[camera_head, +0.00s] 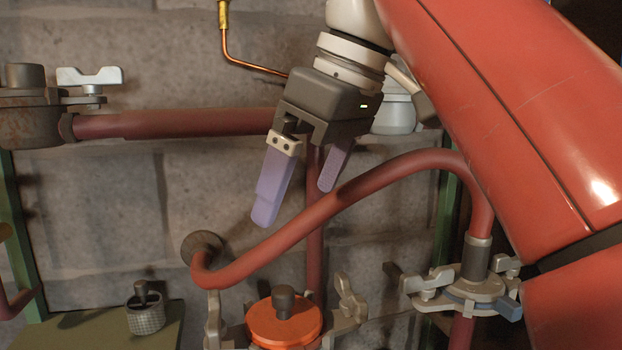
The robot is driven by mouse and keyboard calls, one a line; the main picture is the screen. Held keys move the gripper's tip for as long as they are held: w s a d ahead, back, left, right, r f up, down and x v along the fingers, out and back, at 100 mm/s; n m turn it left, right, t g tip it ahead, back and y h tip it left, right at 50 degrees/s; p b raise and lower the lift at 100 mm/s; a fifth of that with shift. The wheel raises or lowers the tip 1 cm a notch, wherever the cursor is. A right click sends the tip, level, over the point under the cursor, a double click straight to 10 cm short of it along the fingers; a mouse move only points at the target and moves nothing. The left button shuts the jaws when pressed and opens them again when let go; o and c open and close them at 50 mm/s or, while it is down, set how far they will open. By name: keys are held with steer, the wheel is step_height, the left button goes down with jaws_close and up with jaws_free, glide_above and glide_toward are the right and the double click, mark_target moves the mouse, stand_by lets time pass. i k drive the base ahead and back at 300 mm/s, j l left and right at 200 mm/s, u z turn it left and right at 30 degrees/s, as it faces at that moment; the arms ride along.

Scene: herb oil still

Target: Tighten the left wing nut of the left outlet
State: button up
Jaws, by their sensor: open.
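My gripper (297,203) is open and empty, with its two purple fingers pointing down in front of the wall and red pipes. A dark clamped fitting (32,118) at the upper left bears a pale wing nut (90,76). An orange round cap (284,325) at the bottom has a wing nut on its left (213,322) and one on its right (350,298), both partly cut off or overlapped. A clamped pipe joint (472,288) at the lower right has a left wing nut (428,282) and a right one (508,265). I cannot tell which fitting is the left outlet.
A red pipe (330,203) curves across below my gripper. Another pipe (180,122) runs level behind it. A thin copper tube (228,48) hangs at the top. A small knurled pot (145,312) stands on a green surface (80,332) at the lower left.

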mark_target(215, 328)
steer(key=u, duration=1.25)
steer(key=k+j, duration=0.15)
steer(key=j, duration=0.2)
steer(key=k+j+z, duration=0.15)
steer(key=j, duration=0.25)
steer(key=k+j, duration=0.1)
steer(key=j, duration=0.25)
steer(key=z, duration=0.05)
